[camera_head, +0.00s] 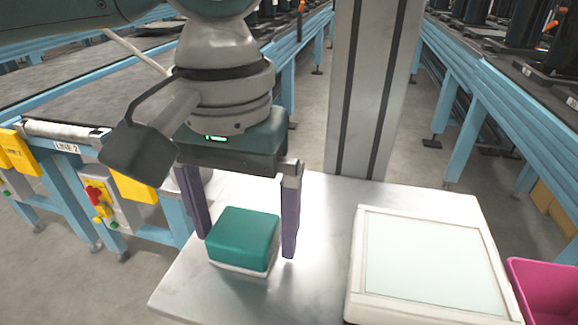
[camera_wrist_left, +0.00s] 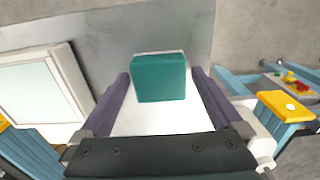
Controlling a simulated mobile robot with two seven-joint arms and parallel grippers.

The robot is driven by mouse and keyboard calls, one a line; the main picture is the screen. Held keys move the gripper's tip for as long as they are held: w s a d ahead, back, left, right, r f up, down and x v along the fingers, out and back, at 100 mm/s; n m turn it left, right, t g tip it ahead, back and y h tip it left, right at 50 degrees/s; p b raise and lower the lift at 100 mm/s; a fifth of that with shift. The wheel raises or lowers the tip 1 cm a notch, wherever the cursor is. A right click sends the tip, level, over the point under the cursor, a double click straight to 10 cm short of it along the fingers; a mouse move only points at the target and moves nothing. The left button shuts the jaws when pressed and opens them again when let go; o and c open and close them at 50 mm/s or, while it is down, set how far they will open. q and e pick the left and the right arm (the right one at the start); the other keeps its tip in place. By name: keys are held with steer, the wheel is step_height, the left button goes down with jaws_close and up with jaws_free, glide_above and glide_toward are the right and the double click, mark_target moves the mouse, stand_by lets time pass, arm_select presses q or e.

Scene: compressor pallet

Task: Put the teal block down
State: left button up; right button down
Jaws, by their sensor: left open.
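The teal block (camera_head: 243,238) has a teal upper part and a pale lower edge. It is on the grey metal table (camera_head: 310,290), near the table's left side in the head view. My left gripper (camera_head: 246,243) points down over it, with one purple finger on each side. The fingers are open, with a visible gap between the right finger and the block. In the left wrist view the teal block (camera_wrist_left: 160,78) shows between and beyond the two purple fingers (camera_wrist_left: 160,90). My right gripper is in neither view.
A white-framed panel (camera_head: 350,285) with a pale green top lies on the table to the right. A pink bin (camera_head: 545,290) stands at the right edge. A grey column (camera_head: 372,90) rises behind the table. Blue-framed conveyors run on both sides.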

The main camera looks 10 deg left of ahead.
mark_target(249, 228)
arm_select(q)
steer(key=r, duration=0.3)
steer(key=r+p, duration=0.1)
steer(key=r, duration=0.5)
steer(key=shift+d+r, duration=0.2)
steer(key=shift+d, duration=0.1)
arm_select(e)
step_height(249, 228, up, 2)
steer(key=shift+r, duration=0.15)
